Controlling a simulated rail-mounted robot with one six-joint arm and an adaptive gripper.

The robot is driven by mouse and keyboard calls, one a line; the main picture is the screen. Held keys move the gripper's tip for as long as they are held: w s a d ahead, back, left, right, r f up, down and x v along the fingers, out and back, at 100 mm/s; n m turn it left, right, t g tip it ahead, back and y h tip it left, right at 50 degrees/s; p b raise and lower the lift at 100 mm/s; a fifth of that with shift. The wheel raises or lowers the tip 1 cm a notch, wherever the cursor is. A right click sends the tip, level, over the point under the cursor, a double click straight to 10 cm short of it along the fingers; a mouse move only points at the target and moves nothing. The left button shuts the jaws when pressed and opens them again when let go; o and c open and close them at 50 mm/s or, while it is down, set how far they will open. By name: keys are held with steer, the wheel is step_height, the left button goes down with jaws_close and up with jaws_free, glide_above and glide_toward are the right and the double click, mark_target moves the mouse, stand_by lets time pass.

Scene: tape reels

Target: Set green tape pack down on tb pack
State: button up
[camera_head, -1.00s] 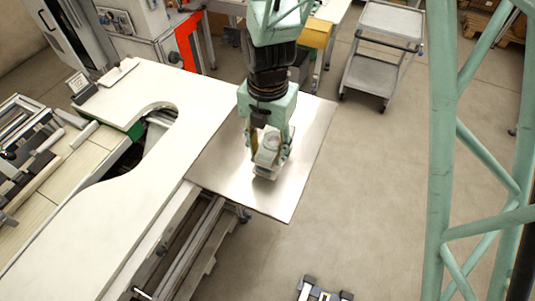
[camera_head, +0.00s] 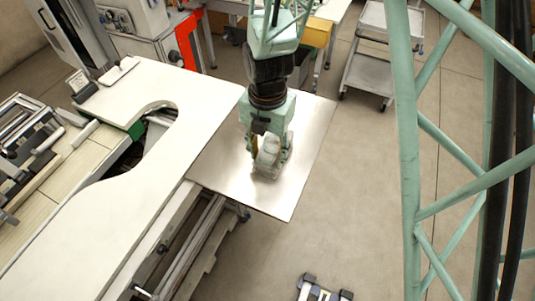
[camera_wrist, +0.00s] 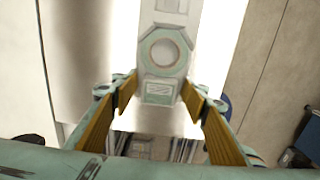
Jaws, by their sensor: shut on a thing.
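My gripper (camera_head: 269,155) points down over the metal plate at the middle of the head view. In the wrist view its yellow-padded fingers (camera_wrist: 158,92) close on both sides of a pale pack with a round reel opening and a greenish label, which I take as the green tape pack (camera_wrist: 160,84). The held pack also shows as a pale shape between the fingers in the head view (camera_head: 268,149). Another pale piece (camera_wrist: 176,20) shows beyond it in the wrist view. I cannot tell whether it is the tb pack, or whether the two touch.
The metal plate (camera_head: 302,150) is bare around the gripper. A white table with a curved cutout (camera_head: 95,195) adjoins it at left. A grey trolley (camera_head: 372,72) stands at the back right. A small device (camera_head: 323,290) lies on the floor in front.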

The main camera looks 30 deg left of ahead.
steer(key=shift+f, duration=0.1)
steer(key=o, duration=0.9)
steer(key=shift+a+r, duration=0.1)
steer(key=shift+r, duration=6.25)
